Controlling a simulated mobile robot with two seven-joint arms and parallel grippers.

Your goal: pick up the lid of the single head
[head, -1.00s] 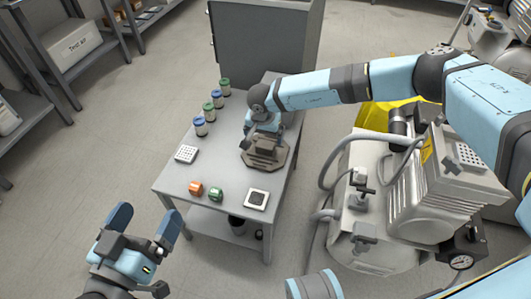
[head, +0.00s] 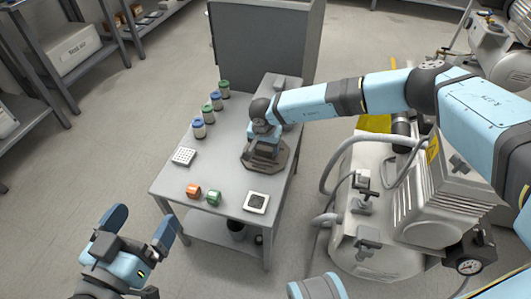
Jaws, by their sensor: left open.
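A dark grey-brown, angular flat piece (head: 279,161), which looks like the lid, is at the right part of the grey table. My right gripper (head: 262,153) points down over the middle of this piece and hides part of it. Its fingertips are hard to make out, so I cannot tell whether they are closed on it or whether it touches the table. My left gripper (head: 143,235) is open and empty, in front of the table's near left corner. The single head is not clearly identifiable.
The grey table (head: 228,170) carries several colour-capped jars (head: 198,128), a white perforated block (head: 183,157), an orange-capped jar (head: 194,191), a green-capped jar (head: 213,198) and a small dark-centred tray (head: 256,202). A compressor (head: 385,225) with hoses stands close on the right.

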